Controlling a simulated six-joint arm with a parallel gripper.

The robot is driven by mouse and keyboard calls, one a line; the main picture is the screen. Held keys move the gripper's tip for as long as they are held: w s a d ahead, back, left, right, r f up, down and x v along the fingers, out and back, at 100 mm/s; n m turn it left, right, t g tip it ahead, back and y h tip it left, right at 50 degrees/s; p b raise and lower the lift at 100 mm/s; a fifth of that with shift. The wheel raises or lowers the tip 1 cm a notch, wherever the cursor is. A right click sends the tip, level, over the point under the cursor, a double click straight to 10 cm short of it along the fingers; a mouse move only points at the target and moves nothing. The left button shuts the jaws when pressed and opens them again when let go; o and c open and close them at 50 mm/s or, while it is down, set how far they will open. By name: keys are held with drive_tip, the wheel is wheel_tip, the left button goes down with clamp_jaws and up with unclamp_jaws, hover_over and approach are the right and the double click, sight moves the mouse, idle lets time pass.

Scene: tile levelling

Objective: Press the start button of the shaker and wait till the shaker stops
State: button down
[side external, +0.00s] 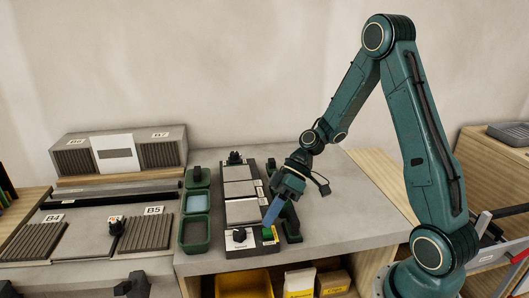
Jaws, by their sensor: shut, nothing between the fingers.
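The shaker seems to be the long dark device (259,189) in the middle of the bench, with pale rectangular tiles (243,211) on top and black knobs at both ends. A small green button (268,233) shows at its near right corner. My gripper (267,225) is shut and empty, with its blue fingers pointing down. The fingertips are right at the green button in this view. I cannot tell whether they touch it or whether it is pressed. Whether the shaker is moving cannot be seen from this single frame.
Green trays (195,201) stand close on the shaker's left, and dark green parts (291,222) stand close on its right. Grey racks labelled B4 and B5 (147,233) lie farther left. A yellow bin (244,283) is under the bench. The bench's right side (352,205) is clear.

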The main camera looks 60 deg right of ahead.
sight(271, 229)
drive_tip(key=shift+f, duration=0.95)
idle(1.5)
drive_tip(key=shift+r, duration=0.95)
drive_tip(key=shift+r, duration=0.15)
drive_tip(key=shift+r, duration=2.3)
drive_tip(key=shift+s+r, duration=0.1)
drive_tip(key=shift+r, duration=0.05)
